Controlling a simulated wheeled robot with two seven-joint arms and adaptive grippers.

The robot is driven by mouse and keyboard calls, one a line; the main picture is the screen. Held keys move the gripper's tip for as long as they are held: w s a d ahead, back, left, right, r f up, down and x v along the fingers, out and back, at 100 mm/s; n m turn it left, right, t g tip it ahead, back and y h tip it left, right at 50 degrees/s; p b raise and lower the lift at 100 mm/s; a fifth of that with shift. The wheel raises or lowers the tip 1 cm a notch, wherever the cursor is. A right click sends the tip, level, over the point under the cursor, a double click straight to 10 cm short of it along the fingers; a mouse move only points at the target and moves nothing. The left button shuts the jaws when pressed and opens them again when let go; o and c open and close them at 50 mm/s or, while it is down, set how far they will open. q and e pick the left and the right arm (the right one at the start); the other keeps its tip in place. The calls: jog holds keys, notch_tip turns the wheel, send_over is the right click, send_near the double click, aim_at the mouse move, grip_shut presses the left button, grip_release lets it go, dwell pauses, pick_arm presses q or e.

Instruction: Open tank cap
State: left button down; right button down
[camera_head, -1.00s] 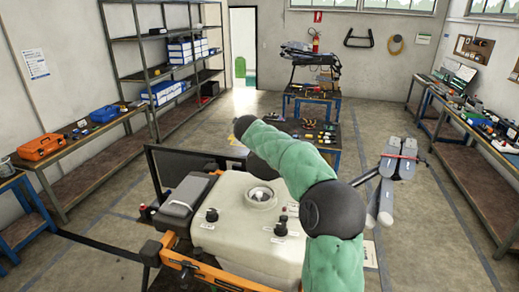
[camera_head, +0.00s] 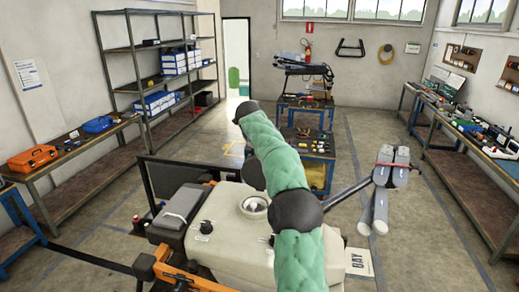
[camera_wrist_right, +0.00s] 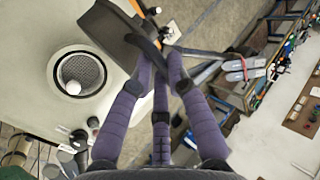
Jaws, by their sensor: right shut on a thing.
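The spray drone's cream tank (camera_head: 228,238) stands in front of me. Its round filler opening (camera_head: 254,207) is uncovered, with a pale knob-like part inside. In the right wrist view the opening (camera_wrist_right: 80,82) shows a mesh strainer and a white round piece. My right gripper (camera_wrist_right: 155,62) is shut on a dark cap (camera_wrist_right: 122,28), held clear of the opening and beside it in that view. Part of the cap is cut off by the frame's top edge. In the head view my right arm hides the gripper's fingers. My left gripper is in neither view.
A small black cap (camera_head: 206,227) stands on the tank. Folded grey drone parts (camera_head: 380,195) lie to the right. A blue tool cart (camera_head: 308,145) stands behind the tank. Benches and a shelf (camera_head: 155,60) line the walls. Floor shows free between them.

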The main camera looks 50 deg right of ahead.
jog(key=shift+d+r, duration=0.1)
jog(key=shift+r, duration=0.35)
jog(key=c, duration=1.2)
grip_release()
jog(key=shift+s+a, duration=0.1)
jog(key=shift+a, duration=0.15)
jog(key=shift+d+f, duration=0.1)
jog(key=shift+f, duration=0.05)
jog(key=v, duration=1.2)
